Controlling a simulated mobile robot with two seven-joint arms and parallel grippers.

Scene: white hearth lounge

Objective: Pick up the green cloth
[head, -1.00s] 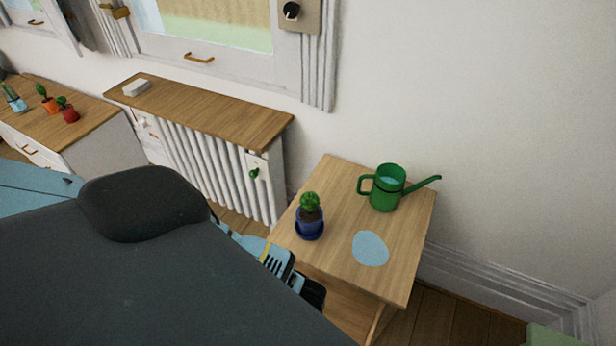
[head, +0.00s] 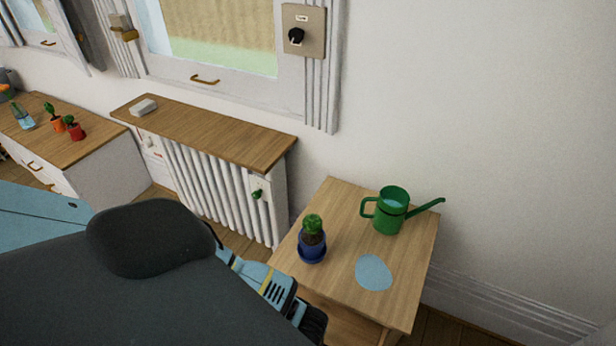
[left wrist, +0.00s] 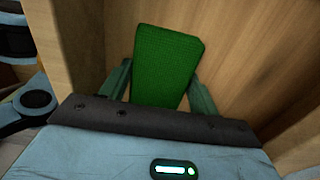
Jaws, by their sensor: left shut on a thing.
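The green cloth (left wrist: 168,62) shows in the left wrist view as a bright green, woven, flat piece standing up between two wooden panels. My left gripper (left wrist: 162,85) is shut on the green cloth, with a finger on each side of it. The cloth's lower end is hidden behind the gripper body. In the head view the cloth is not visible; my left arm covers the lower left, and its wrist is beside the small wooden table (head: 410,260). My right gripper is in neither view.
The table carries a cactus in a blue pot (head: 312,243), a green watering can (head: 390,212) and a light blue patch (head: 374,273). A radiator (head: 215,190) with a wooden shelf (head: 205,130) stands along the wall. A cabinet (head: 75,145) with small potted plants is at left.

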